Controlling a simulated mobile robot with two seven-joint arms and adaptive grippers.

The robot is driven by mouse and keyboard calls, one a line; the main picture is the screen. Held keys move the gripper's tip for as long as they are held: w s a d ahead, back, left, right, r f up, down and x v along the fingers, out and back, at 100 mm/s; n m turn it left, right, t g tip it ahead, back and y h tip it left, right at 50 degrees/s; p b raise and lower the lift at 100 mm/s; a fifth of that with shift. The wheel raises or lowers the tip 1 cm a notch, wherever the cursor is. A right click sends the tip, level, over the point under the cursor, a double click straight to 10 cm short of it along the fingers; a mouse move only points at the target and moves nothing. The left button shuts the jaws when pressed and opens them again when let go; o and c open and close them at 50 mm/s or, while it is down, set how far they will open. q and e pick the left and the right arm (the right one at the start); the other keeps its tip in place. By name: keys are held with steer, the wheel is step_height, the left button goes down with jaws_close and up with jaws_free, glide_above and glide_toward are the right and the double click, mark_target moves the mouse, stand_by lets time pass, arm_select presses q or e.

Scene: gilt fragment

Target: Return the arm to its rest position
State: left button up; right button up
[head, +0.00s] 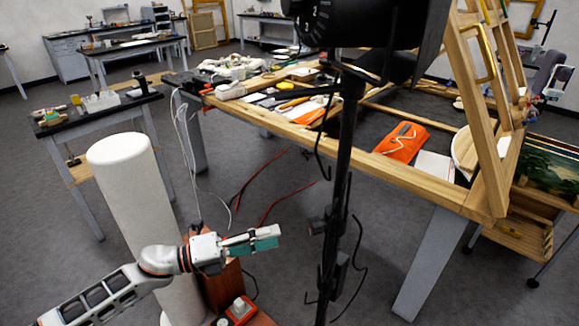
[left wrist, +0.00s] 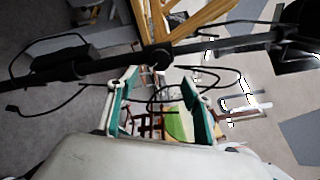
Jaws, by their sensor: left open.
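My left arm comes in from the lower left of the head view. It runs low across the front of a white round post. My left gripper (head: 264,238) is at the arm's end, pointing right, with teal finger pads. In the left wrist view the two fingers stand apart, so the gripper (left wrist: 160,78) is open. I see nothing held between them; cables and a blurred green and red background show through the gap. My right gripper is in neither view.
The white post (head: 130,190) stands behind my left arm. A reddish wooden box (head: 222,288) is below the gripper. A black stand (head: 338,200) rises just right of it. A wooden-framed worktable (head: 420,185) lies beyond. Open grey floor (head: 280,195) shows between.

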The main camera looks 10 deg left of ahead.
arm_select(q)
steer(key=s+a+f+n+t+y, duration=0.1)
steer(key=s+a+f+n+y, duration=0.2)
steer(key=s+f+n, duration=0.3)
steer(key=s+a+f+n+t+y, duration=0.1)
steer(key=s+a+f+n+y, duration=0.2)
steer(key=s+f+n+y, duration=0.3)
steer(key=s+a+f+n+t+y, duration=0.1)
steer(key=s+a+f+n+y, duration=0.2)
steer(key=f+n, duration=1)
steer(key=s+n+y, duration=0.2)
steer(key=s+n, duration=0.2)
steer(key=n, duration=0.2)
steer(key=shift+a+t, duration=0.3)
